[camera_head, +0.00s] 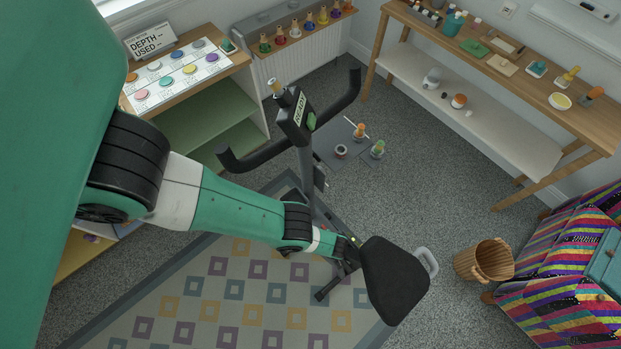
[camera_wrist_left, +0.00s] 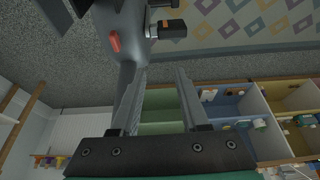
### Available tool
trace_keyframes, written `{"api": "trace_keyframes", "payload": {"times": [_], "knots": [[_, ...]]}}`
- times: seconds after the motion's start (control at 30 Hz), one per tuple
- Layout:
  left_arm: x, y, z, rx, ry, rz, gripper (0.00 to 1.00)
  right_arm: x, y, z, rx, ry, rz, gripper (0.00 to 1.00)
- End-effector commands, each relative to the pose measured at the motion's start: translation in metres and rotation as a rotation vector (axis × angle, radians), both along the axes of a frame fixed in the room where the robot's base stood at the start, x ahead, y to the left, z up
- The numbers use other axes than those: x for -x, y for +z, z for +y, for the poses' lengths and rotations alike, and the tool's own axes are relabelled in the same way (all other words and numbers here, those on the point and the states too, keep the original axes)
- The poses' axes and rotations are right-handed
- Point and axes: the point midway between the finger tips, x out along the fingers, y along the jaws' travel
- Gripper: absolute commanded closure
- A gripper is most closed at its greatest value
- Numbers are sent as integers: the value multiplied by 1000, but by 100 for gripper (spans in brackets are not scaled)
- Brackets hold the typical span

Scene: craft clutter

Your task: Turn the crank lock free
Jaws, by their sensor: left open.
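The exercise bike stands on the patterned rug, with its black console (camera_head: 296,115), handlebars (camera_head: 343,98) and black seat (camera_head: 395,279) in the head view. My left arm reaches across the bike, and its gripper is hidden behind the frame and seat there. In the left wrist view my left gripper (camera_wrist_left: 158,72) is open and empty, its fingers close to the dark bike frame (camera_wrist_left: 118,18). A red-orange piece (camera_wrist_left: 114,42) sits on that frame. A black block with an orange stripe (camera_wrist_left: 172,29) sticks out beside it. I cannot tell which is the crank lock. My right gripper is not seen.
A patterned rug (camera_head: 205,290) lies under the bike. A wicker basket (camera_head: 484,261) and a striped sofa (camera_head: 560,270) stand at right. A long wooden table (camera_head: 540,105) and a shelf unit (camera_head: 205,125) line the walls. Small pots stand on a grey mat (camera_head: 335,153). Carpet at centre right is free.

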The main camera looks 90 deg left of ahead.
Motion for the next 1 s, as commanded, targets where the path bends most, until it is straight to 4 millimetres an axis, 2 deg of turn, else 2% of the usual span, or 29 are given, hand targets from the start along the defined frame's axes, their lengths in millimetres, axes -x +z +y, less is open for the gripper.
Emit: {"api": "trace_keyframes", "payload": {"times": [0.03,0.23,0.4,1.0], "knots": [[9,16,-9,-1,-7,3,55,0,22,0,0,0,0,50],[31,25,-34,0,-4,0,55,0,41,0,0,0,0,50],[37,24,-41,-1,0,-1,55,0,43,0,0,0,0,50],[37,24,-41,0,0,0,55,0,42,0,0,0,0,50]]}}
